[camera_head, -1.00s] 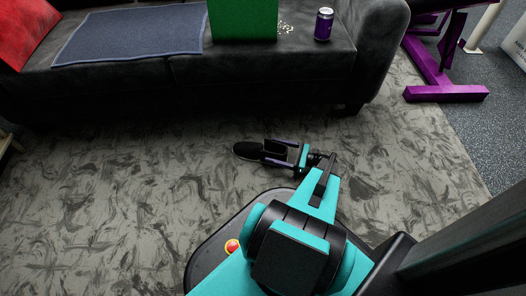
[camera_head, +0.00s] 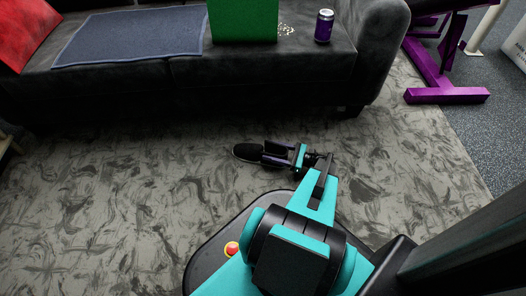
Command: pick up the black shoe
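The black shoe (camera_head: 247,152) lies on the patterned grey carpet between the sofa and my base, its toe pointing left with a thin pale sole edge. My gripper (camera_head: 269,153) reaches the shoe from the right, low at the carpet. Its two fingers lie along the shoe's right end, one on the far side and one on the near side, and appear closed on it. The part of the shoe between the fingers is partly hidden.
A dark sofa (camera_head: 150,85) stands behind, bearing a blue-grey mat (camera_head: 130,35), a green box (camera_head: 243,20), a purple can (camera_head: 324,26) and a red cushion (camera_head: 25,30). Purple gym equipment (camera_head: 446,95) stands at right. Carpet around the shoe is clear.

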